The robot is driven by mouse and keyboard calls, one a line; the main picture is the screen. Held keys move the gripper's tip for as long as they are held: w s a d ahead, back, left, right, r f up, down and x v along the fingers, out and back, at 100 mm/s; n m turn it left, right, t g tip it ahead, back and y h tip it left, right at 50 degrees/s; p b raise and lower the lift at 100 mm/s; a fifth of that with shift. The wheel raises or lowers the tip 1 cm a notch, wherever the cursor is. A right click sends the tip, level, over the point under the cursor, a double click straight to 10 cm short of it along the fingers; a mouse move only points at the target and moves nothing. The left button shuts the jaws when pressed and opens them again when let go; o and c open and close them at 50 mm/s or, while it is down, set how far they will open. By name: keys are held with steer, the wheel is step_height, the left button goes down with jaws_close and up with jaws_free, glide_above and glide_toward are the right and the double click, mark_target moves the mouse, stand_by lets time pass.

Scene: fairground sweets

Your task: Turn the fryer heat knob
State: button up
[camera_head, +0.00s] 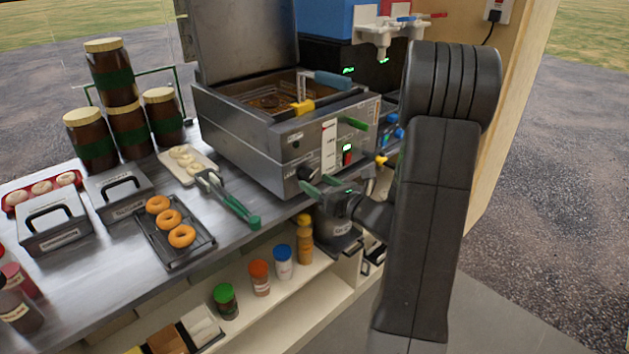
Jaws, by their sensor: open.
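The metal fryer (235,128) stands on the counter with its lid raised and a basket inside. A dark round knob (305,173) sits low on its front panel; its markings are too small to read. My gripper (321,184) is open, with its green-tipped fingers just in front of the panel beside the knob. The fingers overlap the knob's lower edge in this view. I cannot tell whether they touch it. Nothing shows between the fingers. My forearm hides part of the area right of the fryer.
Green-handled tongs (226,198) lie on the counter to the left. A tray (199,248) holds doughnuts. Bottles and jars stand on the shelf below.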

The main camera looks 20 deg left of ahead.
mark_target(307, 174)
steer(key=shift+x, duration=0.75)
steer(key=shift+w+a, duration=0.25)
steer(key=shift+a, duration=0.1)
steer(key=c, duration=1)
